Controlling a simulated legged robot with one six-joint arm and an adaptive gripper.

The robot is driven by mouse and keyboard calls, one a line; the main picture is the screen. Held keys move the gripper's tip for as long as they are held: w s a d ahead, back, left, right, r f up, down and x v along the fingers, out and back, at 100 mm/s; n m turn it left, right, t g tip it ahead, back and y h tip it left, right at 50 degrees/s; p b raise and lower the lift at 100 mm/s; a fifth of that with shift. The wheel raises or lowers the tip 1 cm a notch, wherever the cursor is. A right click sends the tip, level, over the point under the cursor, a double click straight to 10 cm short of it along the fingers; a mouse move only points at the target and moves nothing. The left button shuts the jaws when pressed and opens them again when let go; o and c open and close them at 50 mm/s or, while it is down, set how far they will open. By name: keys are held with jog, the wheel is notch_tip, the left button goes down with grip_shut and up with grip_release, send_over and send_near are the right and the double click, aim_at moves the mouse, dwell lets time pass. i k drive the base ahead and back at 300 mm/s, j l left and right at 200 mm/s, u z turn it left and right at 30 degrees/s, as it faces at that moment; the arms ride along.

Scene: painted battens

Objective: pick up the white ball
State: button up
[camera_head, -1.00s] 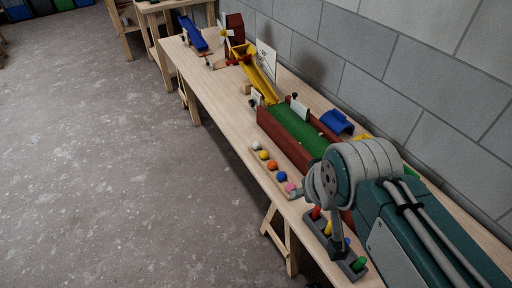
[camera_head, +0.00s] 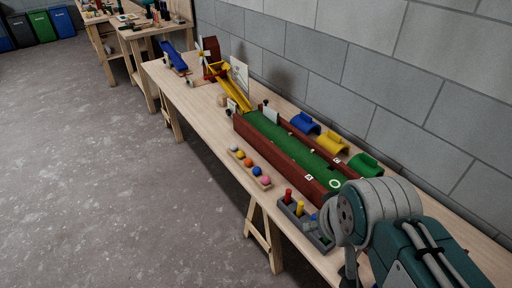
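The white ball (camera_head: 234,148) is small and sits at the far end of a row of coloured balls on a narrow wooden strip (camera_head: 264,187) along the bench's front edge. A yellow-orange ball (camera_head: 240,155) is right behind it in the row, on the near side. My arm enters at the lower right, and its big grey joint hangs over the near part of the bench, well apart from the white ball. My gripper's fingers cannot be made out; they are hidden or outside the picture.
A green-floored trough (camera_head: 270,130) with dark red walls runs beside the balls. A grey peg holder (camera_head: 291,208) stands nearer me. Blue, yellow and green arches (camera_head: 331,143) lie behind the trough, before a block wall. The floor left of the bench (camera_head: 189,100) is clear.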

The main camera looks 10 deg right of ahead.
aim_at(234, 147)
jog(key=z, duration=0.5)
jog(key=i+j+z, duration=0.1)
jog(key=z, duration=0.4)
jog(key=j+z, duration=0.15)
jog(key=z, duration=0.3)
jog(key=i+j, duration=0.1)
jog(key=j, duration=1.2)
jog(key=i+j, duration=0.15)
jog(key=j, duration=1.1)
jog(key=i+j+z, duration=0.1)
jog(key=j, duration=1.2)
jog(key=i+j, duration=0.1)
jog(key=j, duration=1.2)
